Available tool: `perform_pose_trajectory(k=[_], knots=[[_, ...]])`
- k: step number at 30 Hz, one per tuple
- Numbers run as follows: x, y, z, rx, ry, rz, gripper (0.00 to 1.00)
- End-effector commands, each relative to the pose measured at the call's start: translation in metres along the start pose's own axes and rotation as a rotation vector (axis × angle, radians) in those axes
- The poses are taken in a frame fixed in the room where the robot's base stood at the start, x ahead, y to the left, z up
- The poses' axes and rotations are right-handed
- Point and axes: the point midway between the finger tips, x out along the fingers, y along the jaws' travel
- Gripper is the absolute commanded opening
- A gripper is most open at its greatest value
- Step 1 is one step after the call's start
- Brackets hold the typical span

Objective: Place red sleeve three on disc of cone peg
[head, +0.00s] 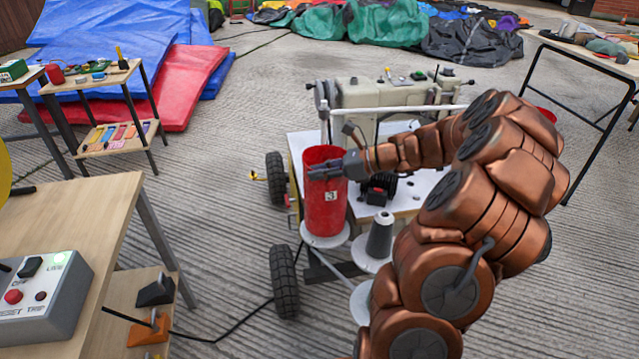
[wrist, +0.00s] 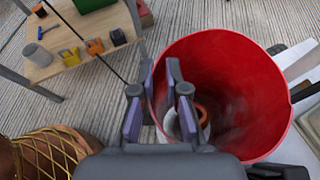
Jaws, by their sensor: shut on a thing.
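The red sleeve (head: 326,208), an open tube labelled 3, stands upright over a white disc (head: 325,241) on the cart. My gripper (head: 328,170) is shut on its upper rim, and in the wrist view the gripper (wrist: 160,95) has one finger inside the wall and one outside. The wrist view looks into the sleeve (wrist: 238,75), where an orange-brown ring and part of something white show low down. The cone peg there is mostly hidden. I cannot tell whether the sleeve's lower edge touches the disc.
A grey cone (head: 380,236) stands on a neighbouring white disc (head: 366,262). A sewing machine (head: 390,95) is behind the sleeve on the cart. A wooden bench with a control box (head: 40,298) is at left.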

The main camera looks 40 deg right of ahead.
Motion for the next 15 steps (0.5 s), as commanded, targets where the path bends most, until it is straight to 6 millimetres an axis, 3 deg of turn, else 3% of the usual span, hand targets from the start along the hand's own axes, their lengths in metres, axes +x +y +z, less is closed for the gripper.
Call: perform_pose_trajectory(k=[1,4,15], knots=[[0.005,0.000,-0.011,0.003,-0.001,0.001,0.00],[0.009,0.000,-0.020,0.003,0.000,0.001,0.00],[0.009,-0.001,-0.021,0.003,0.000,0.000,0.00]])
